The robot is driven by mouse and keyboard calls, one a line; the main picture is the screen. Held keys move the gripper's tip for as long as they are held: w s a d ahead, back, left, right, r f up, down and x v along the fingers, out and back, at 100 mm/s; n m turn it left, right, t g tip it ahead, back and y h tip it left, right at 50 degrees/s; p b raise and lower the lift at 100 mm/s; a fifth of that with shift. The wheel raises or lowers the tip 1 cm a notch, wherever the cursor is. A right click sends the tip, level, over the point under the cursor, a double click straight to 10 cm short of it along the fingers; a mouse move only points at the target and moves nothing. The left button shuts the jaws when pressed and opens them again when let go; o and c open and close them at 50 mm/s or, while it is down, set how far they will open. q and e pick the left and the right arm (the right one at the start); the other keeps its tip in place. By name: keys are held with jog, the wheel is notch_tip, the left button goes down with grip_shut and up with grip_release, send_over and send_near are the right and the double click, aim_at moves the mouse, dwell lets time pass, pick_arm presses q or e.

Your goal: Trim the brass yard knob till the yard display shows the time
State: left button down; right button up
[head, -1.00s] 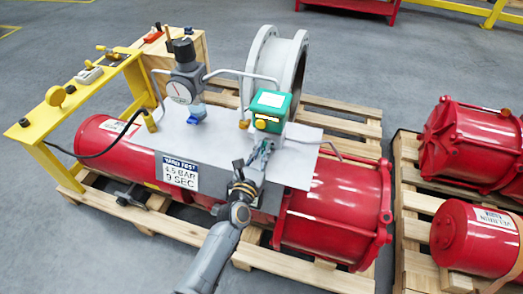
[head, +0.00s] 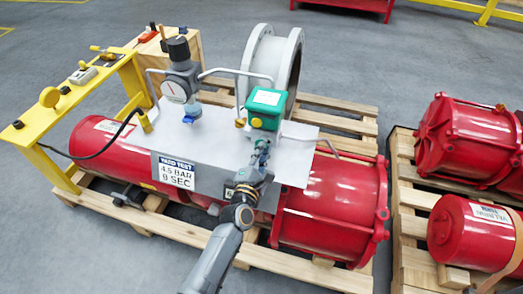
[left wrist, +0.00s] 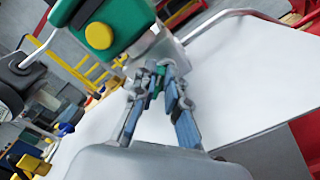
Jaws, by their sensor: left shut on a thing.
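The green box (head: 267,108) stands on the grey plate and has a pale label on top and a yellow round part (head: 258,123) on its front. The yellow part also shows in the left wrist view (left wrist: 99,35). A small brass-coloured piece (head: 240,122) sits just left of the box; I cannot tell if it is the yard knob. My left gripper (head: 262,147) is just below the box, its fingers closed together in the left wrist view (left wrist: 158,75). They hold a small part, mostly hidden. A yard test sign (head: 176,171) reads 4.5 bar and a blurred seconds figure. My right gripper is not in view.
A pressure gauge (head: 175,91) and bent grey pipes rise left of the box. A yellow stand (head: 38,131) is at the left. The red cylinder (head: 335,200) lies on a pallet. The plate's right part is clear.

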pick_arm(q)
jog(key=m, duration=0.2)
jog(key=f+m, duration=0.1)
jog(key=m, duration=0.2)
jog(key=shift+s+d, duration=0.1)
jog(key=shift+d, duration=0.05)
jog(key=shift+f+m, duration=0.1)
jog(key=shift+m, duration=0.9)
jog(key=c, duration=1.4)
grip_release()
